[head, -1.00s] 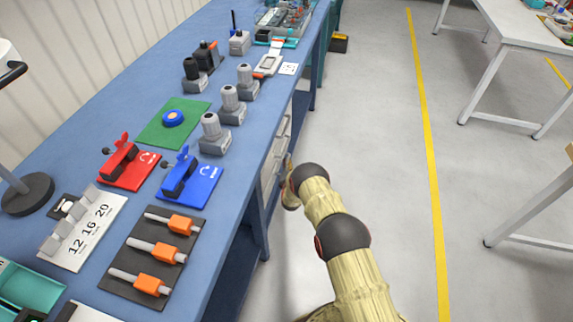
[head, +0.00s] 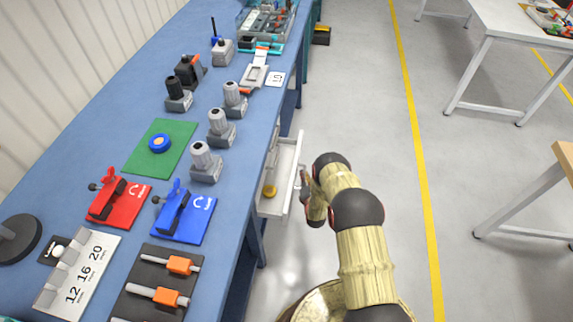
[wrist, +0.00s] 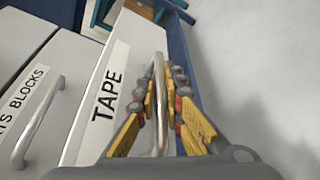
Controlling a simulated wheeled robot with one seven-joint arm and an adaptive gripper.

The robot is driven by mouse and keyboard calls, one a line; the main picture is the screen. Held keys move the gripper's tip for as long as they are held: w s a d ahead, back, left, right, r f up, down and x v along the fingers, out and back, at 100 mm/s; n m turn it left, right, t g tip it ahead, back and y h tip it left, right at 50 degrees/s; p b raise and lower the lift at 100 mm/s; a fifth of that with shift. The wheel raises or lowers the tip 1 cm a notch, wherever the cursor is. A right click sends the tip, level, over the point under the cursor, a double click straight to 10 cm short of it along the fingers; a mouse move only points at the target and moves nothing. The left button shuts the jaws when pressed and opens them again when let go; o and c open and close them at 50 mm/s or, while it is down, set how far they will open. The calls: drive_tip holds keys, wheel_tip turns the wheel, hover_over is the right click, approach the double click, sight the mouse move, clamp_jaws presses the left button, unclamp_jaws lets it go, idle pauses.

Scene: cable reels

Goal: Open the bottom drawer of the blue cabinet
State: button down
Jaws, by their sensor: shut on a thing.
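The white drawer (head: 293,180) under the blue workbench stands partly pulled out in the head view. In the wrist view its front carries the label TAPE (wrist: 107,92) and a metal bar handle (wrist: 160,110). My gripper (wrist: 164,92) is shut on that handle, with yellow fingers on both sides of it. In the head view my gripper (head: 306,185) is at the drawer's front, partly hidden by my arm. Another drawer front (wrist: 55,90), with a label ending in BLOCKS and its own handle, lies to the left in the wrist view.
A yellow round thing (head: 269,191) lies inside the drawer. The blue bench top (head: 120,120) holds clamps, cylinders and other fixtures. Clear grey floor (head: 370,120) with a yellow line lies right of the drawer. White tables (head: 500,60) stand farther right.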

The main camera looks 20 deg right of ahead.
drive_tip(key=s+d, duration=0.3)
drive_tip(key=d, duration=0.4)
drive_tip(key=s+d+b, duration=0.1)
drive_tip(key=s+d, duration=0.3)
drive_tip(key=d, duration=0.3)
drive_tip(key=shift+s, duration=0.25)
drive_tip(key=shift+d, duration=0.1)
drive_tip(key=c, duration=1.9)
unclamp_jaws()
drive_tip(key=v, duration=1.2)
